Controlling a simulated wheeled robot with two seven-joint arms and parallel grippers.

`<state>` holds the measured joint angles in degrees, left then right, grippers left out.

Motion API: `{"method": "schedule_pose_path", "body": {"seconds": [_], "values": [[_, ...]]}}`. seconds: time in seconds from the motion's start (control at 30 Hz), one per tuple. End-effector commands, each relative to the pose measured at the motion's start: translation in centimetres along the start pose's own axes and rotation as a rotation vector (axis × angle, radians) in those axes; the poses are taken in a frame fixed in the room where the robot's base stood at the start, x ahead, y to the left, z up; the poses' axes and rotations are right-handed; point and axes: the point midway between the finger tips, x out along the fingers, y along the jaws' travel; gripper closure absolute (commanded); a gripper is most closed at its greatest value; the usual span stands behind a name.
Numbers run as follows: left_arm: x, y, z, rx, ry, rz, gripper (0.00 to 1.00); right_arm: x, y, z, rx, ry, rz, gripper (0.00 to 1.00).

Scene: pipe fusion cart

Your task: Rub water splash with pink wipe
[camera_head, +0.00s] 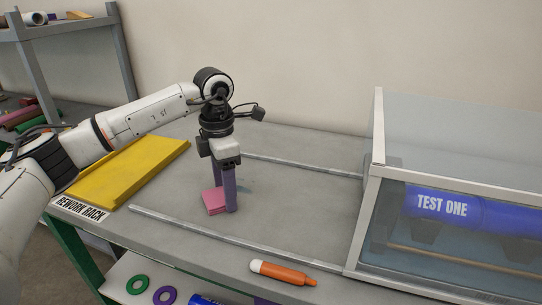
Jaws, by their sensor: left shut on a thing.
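My left gripper (223,203) points straight down over the grey cart top, with its two purple fingers on either side of the pink wipe (213,199). The gripper is shut on the wipe, which is at the cart surface; I cannot tell whether it touches it. A faint bluish, darker patch that looks like the water splash (245,188) shows on the cart top just right of the fingers. Part of it may be hidden behind the gripper. My right gripper is not in view.
A yellow tray (128,172) lies left, by the "REWORK RACK" label. Metal rails (220,240) run along the top. An orange marker-like tube (283,272) lies at the front. Green and purple rings (164,295) sit below.

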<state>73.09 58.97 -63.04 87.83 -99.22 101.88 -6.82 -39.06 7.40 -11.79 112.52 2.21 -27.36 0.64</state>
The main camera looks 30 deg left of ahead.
Motion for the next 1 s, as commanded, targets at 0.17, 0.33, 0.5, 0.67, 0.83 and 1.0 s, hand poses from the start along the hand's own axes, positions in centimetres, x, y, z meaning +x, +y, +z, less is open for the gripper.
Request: {"method": "schedule_pose_path", "body": {"seconds": [0.17,0.33,0.5,0.67,0.83,1.0], "values": [[0.1,1.4,-1.1,-0.004,0.003,0.0,0.6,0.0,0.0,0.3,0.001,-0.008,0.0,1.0],[0.1,2.6,-2.0,-0.005,0.003,0.0,0.6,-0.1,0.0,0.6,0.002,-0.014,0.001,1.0],[-0.8,3.2,-2.5,-0.001,0.003,0.0,0.6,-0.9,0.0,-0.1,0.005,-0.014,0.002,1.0],[-3.3,3.2,-2.5,-0.002,0.001,0.001,0.6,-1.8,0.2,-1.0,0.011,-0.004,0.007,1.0],[-4.8,3.2,-2.6,-0.004,0.0,0.001,0.6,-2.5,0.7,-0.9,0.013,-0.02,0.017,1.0],[-6.3,3.2,-2.7,-0.005,0.001,0.001,0.6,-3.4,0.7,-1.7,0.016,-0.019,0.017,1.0]]}}
